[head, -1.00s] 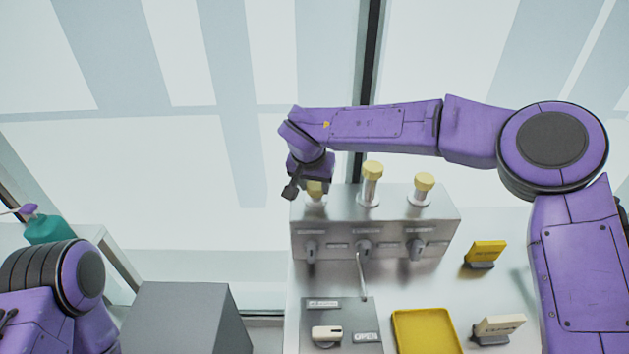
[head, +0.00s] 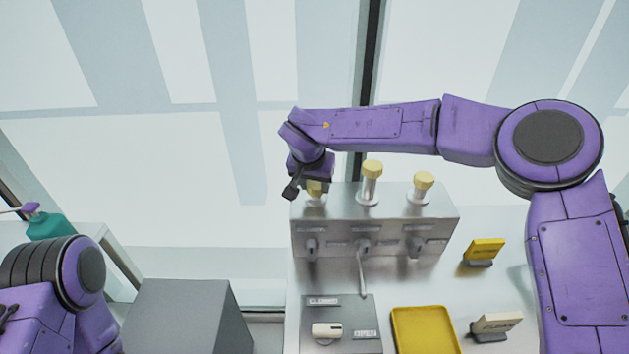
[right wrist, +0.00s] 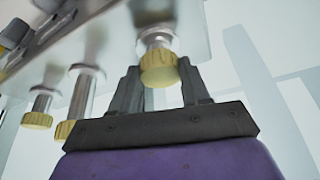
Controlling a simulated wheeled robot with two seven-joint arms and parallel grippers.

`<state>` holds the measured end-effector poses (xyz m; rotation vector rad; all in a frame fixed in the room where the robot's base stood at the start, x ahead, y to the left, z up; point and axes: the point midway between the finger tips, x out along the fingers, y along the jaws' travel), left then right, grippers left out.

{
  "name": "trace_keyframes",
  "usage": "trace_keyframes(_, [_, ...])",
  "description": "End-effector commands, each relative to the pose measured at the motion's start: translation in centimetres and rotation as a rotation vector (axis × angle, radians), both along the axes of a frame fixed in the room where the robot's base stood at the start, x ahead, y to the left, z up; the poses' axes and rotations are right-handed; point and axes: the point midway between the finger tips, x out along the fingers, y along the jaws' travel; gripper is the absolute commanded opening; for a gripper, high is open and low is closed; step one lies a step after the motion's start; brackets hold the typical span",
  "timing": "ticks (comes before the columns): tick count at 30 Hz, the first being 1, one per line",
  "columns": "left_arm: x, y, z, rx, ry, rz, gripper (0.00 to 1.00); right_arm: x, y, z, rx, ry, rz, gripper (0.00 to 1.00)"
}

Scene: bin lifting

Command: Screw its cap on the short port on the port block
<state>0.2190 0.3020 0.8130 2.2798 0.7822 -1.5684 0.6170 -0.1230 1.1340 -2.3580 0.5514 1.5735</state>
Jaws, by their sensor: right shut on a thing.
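The grey port block (head: 375,236) stands on the bench with three upright ports in a row, each with a yellow cap at its top. The middle port (head: 370,185) is tallest; the left and right ones are shorter. My right gripper (head: 314,188) is at the left port, shut on its yellow cap (head: 315,187), which it partly hides. In the right wrist view the fingers stand either side of this yellow cap (right wrist: 159,68), at the end of a short metal port. I cannot tell how tightly the cap sits. My left arm shows at lower left, its gripper out of view.
The middle cap (head: 372,168) and right cap (head: 424,180) are close beside my right gripper. In front are a panel (head: 350,314) with a white switch, a yellow tray (head: 425,332) and two small signs. A grey box (head: 186,312) stands left.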

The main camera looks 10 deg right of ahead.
Motion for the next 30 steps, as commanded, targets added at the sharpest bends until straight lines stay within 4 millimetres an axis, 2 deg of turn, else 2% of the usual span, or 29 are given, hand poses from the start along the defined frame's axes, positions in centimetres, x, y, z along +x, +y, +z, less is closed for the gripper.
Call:
trace_keyframes(14, [-0.01,0.0,0.56,0.0,0.0,0.0,0.29,0.01,0.01,-0.11,0.001,-0.001,-0.001,0.18])
trace_keyframes(15, [-0.01,0.0,0.56,0.0,0.0,0.0,0.29,0.01,0.01,-0.11,0.001,-0.001,-0.001,0.56])
trace_keyframes(17, [-0.01,0.0,0.56,0.0,0.0,0.0,0.29,0.01,0.01,-0.11,0.001,-0.001,-0.001,0.75])
trace_keyframes(23, [0.0,0.0,0.55,0.0,0.0,0.0,0.29,0.01,0.01,-0.11,0.001,-0.001,-0.001,0.76])
trace_keyframes(24, [0.0,0.0,0.55,0.0,0.0,0.0,0.29,0.0,0.0,-0.11,0.0,0.0,-0.001,0.72])
trace_keyframes(30, [0.0,-0.01,0.55,0.0,0.0,0.0,0.29,0.0,0.0,-0.12,0.0,0.0,-0.001,0.72])
